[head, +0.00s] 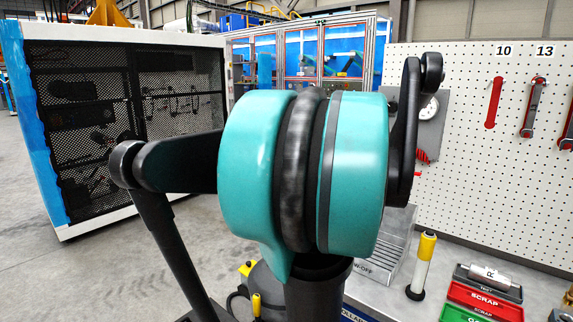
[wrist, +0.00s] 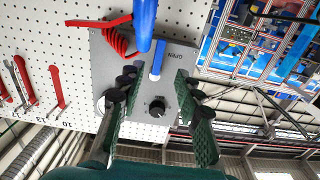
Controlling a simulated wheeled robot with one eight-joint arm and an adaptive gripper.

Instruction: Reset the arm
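My gripper (wrist: 157,82) is open in the wrist view, with its two green-padded fingers well apart and nothing between them. Beyond the fingers is a grey panel (wrist: 118,50) with a black knob (wrist: 157,108), a blue lever (wrist: 158,58) and the word OPEN upside down. A blue bar (wrist: 145,20) rises at the top of that view. In the head view my teal and black arm fills the middle, and my gripper cannot be made out. Part of the grey panel (head: 432,135) shows behind the arm at the right.
A white pegboard (head: 470,80) with red wrenches stands at the right. A yellow-and-white cylinder (head: 422,265), a red SCRAP bin (head: 484,300) and a grey BLOW-OFF tray (head: 390,255) stand below it. A mesh-fronted cabinet (head: 130,110) stands at the left. Open floor (head: 90,275) lies before it.

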